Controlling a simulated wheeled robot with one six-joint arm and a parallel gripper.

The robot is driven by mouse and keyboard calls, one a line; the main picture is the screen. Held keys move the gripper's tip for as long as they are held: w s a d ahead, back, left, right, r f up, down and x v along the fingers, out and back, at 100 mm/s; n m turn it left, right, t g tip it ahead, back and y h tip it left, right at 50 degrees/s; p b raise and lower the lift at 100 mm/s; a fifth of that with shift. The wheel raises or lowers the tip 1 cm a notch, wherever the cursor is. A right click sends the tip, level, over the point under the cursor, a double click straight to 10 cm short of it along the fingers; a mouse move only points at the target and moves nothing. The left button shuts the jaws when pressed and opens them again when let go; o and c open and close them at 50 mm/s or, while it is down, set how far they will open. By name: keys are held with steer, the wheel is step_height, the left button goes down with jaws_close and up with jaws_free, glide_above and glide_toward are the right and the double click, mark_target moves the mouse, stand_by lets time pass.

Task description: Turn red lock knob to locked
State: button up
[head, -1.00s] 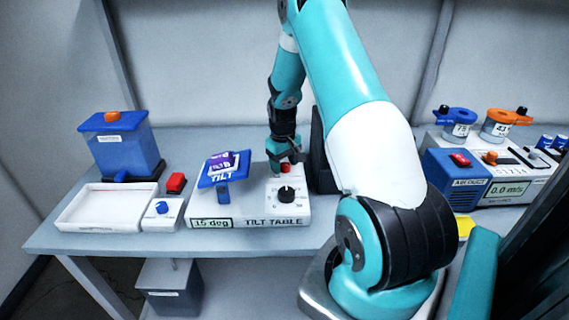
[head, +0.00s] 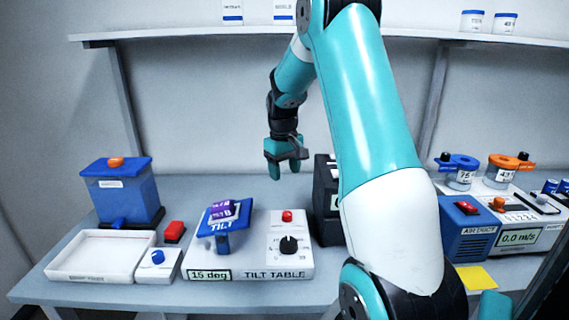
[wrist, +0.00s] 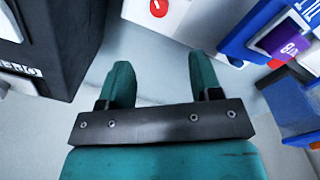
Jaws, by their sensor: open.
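The red lock knob (head: 287,216) sits on the white tilt table base (head: 254,273), behind a black dial (head: 288,245). In the wrist view the red knob (wrist: 158,7) shows at the top edge, partly cut off, with a white line on it. The line's meaning cannot be read. The tilted blue platform (head: 217,226) carries a purple chip, and the display reads 15 deg. My gripper (head: 285,176) is open and empty, above and behind the knob, apart from it. Its fingers (wrist: 161,78) point toward the bench in the wrist view.
A black box (head: 327,200) stands just right of the tilt table. A blue-lidded container (head: 122,192), a white tray (head: 88,276) and a red button (head: 174,231) are at left. The blue air duct unit (head: 463,234) is at right. A shelf (head: 190,34) runs above.

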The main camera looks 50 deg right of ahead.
steer(key=shift+a+r, duration=0.1)
steer(key=shift+r, duration=1.35)
steer(key=s+a+r+n+t+y, duration=0.1)
steer(key=s+a+r+n, duration=0.15)
steer(key=a, duration=1.05)
steer(key=s+a+r+n+y, duration=0.1)
steer(key=a+r+n, duration=0.15)
steer(key=a, duration=0.95)
steer(key=s+a+n+g+y, duration=0.1)
steer(key=s+a+n, duration=0.4)
steer(key=s+a, duration=1)
steer(key=shift+s+a+y, duration=0.4)
steer(key=shift+s+y, duration=0.4)
steer(key=shift+s, duration=0.35)
